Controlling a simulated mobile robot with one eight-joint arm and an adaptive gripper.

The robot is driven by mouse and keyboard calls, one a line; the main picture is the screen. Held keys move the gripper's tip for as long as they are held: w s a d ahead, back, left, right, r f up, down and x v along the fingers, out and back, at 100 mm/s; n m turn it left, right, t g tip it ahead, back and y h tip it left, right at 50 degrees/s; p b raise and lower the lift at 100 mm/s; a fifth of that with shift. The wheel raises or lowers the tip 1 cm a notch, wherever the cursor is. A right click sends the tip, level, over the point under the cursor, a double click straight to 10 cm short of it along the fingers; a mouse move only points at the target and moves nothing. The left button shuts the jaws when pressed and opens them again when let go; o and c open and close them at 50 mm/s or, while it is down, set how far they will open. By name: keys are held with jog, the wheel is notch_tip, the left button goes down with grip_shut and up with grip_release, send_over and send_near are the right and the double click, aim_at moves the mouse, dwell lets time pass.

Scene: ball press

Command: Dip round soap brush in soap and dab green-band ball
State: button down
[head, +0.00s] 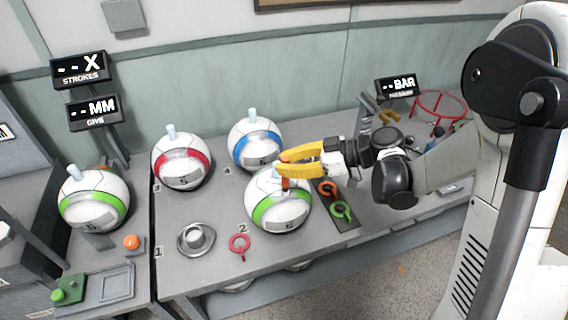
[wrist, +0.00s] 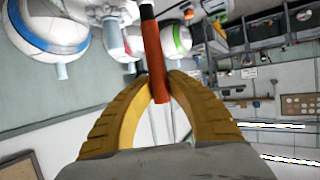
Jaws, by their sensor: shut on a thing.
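My gripper (head: 281,164) is shut on the orange handle of a brush (wrist: 153,60). The brush has a dark shaft, and its head is not clear in either view. In the head view the gripper is over a green-band ball (head: 279,212) in the middle of the table. I cannot tell whether the brush touches it. Another green-band ball (head: 94,204) stands at the left. A green-band ball (wrist: 178,40) also shows behind the brush in the wrist view. A round metal dish (head: 196,239) with a raised centre, possibly the soap, sits at the front left.
A red-band ball (head: 182,162) and a blue-band ball (head: 255,146) stand behind. A pink ring tool (head: 240,246) lies beside the dish. A dark tray (head: 341,214) holds orange and green ring tools. A red wire basket (head: 440,106) is at the back right.

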jog(key=shift+f+b, duration=0.75)
jog(key=shift+r, duration=0.1)
jog(key=shift+r+p, duration=2.45)
jog(key=shift+r, duration=1)
jog(key=shift+f, duration=0.1)
